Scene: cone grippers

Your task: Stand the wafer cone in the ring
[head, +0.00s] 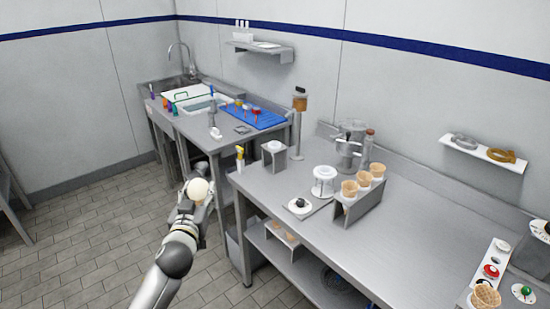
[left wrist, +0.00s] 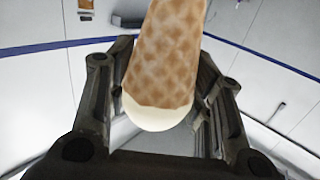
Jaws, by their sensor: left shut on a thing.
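My left gripper (head: 197,208) is out over the floor, left of the steel counter. It is shut on the wafer cone (left wrist: 168,55), which has a brown waffle pattern and a rounded cream-coloured end. In the left wrist view the cone lies between the two dark fingers (left wrist: 160,100), and its far end is cut off by the top edge. In the head view mainly the cream part (head: 198,189) shows. A white round-topped stand (head: 325,179) and a small bracket with a white round piece (head: 274,146) are on the counter; I cannot tell which is the ring. My right gripper is not seen.
A steel rack (head: 358,208) holds several cones on the counter (head: 420,230). A dark ball on a plate (head: 299,204) is beside it. A tall dispenser (head: 299,105) stands behind. A blue mat (head: 262,122) and sink are further back.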

